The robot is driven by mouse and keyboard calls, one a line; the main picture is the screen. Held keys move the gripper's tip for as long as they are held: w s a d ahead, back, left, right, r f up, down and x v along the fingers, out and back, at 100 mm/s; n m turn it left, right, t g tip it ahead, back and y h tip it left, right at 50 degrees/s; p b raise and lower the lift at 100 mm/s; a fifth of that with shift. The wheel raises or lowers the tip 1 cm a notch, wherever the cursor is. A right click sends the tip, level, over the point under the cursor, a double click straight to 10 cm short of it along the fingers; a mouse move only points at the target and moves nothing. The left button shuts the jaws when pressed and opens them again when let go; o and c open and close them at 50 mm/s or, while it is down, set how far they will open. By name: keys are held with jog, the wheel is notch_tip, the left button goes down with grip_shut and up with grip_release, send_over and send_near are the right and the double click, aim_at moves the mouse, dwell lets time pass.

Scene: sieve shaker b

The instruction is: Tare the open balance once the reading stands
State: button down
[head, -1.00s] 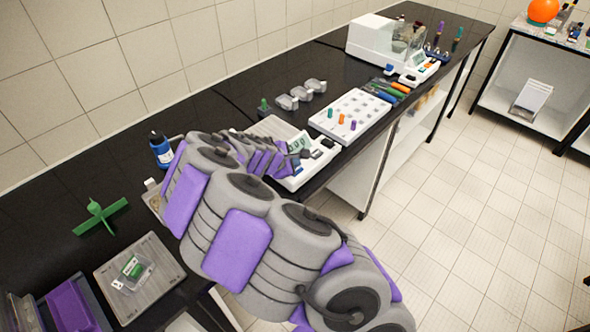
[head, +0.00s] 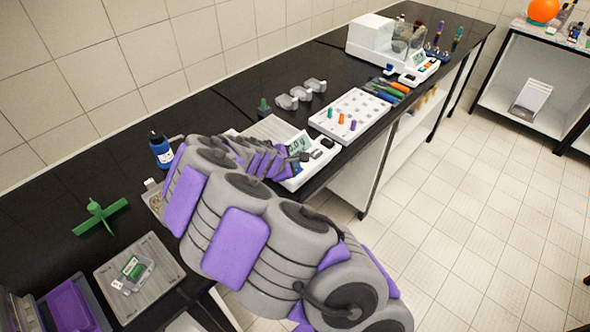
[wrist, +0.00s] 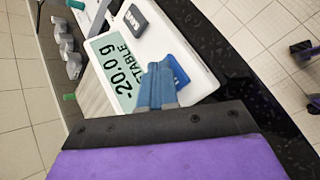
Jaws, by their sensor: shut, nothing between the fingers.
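The open balance (head: 322,165) is a white unit with a flat grey pan, on the black bench beyond my arm. In the wrist view its body (wrist: 190,50) carries a display (wrist: 118,68) reading about -20.0 g, with "TABLE" below, the word's start perhaps cut off. A blue key (wrist: 180,72) and a dark grey lettered key (wrist: 136,18) sit beside the display. My gripper (wrist: 160,68) is shut and empty, its blue-grey fingertips over or at the blue key's edge. I cannot tell whether they touch it. In the head view my arm hides the fingertips.
A white rack (head: 352,112) with coloured pegs stands just beyond the balance. A second balance with a glass shield (head: 400,45) is farther along. A blue bottle (head: 161,150) and a green cross-shaped piece (head: 100,217) are left of my arm.

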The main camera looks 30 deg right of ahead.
jog(key=shift+f, duration=0.25)
jog(key=shift+r, duration=0.15)
dwell(0.4)
jog(key=shift+d+r+p, duration=0.1)
jog(key=shift+r+p, duration=0.65)
jog(key=shift+p, duration=0.05)
jog(key=shift+r+p, duration=1.95)
jog(key=shift+r, duration=0.6)
